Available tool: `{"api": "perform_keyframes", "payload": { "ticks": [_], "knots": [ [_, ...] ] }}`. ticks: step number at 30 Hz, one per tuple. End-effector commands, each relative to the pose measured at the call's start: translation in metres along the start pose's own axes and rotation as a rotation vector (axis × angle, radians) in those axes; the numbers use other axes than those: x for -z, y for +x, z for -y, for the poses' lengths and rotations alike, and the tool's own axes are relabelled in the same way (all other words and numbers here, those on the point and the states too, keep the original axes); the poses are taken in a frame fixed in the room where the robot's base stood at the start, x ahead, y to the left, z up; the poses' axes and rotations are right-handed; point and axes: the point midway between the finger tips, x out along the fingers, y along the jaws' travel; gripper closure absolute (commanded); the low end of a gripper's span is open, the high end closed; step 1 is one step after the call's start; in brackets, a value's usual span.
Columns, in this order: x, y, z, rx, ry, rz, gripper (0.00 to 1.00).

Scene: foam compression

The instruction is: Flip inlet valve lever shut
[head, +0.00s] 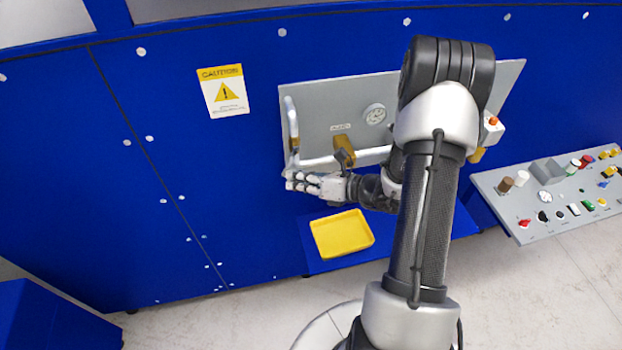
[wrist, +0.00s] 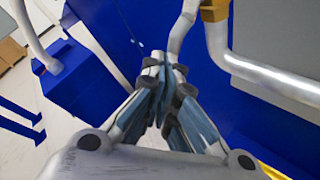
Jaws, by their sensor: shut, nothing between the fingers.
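A brass valve body (head: 344,146) sits on the pipe along the lower edge of the grey panel (head: 315,105), under a small label too small to read. A dark part at its lower side may be the lever; I cannot tell its position. A second brass fitting (head: 294,143) is on the upright pipe at the panel's left; it also shows at the top of the wrist view (wrist: 214,10). My gripper (head: 290,181) is shut and empty, pointing left just below the panel's lower left corner. In the wrist view its fingertips (wrist: 165,64) meet near the pipe; contact is unclear.
A silver pipe (wrist: 270,80) bends close to the right of my fingers. A yellow tray (head: 342,234) lies on a blue shelf below. A control panel with several knobs (head: 560,190) stands at the right. My arm hides part of the grey panel.

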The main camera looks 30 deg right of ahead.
Motion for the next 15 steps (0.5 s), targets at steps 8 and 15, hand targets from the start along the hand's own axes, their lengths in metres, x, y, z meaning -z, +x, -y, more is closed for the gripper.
{"api": "perform_keyframes", "payload": {
  "ticks": [8,15],
  "knots": [
    [0.0,0.007,-0.007,-0.098,0.095,0.092,1.0],
    [-0.003,0.011,-0.014,-0.179,0.176,0.17,1.0]
  ]
}}
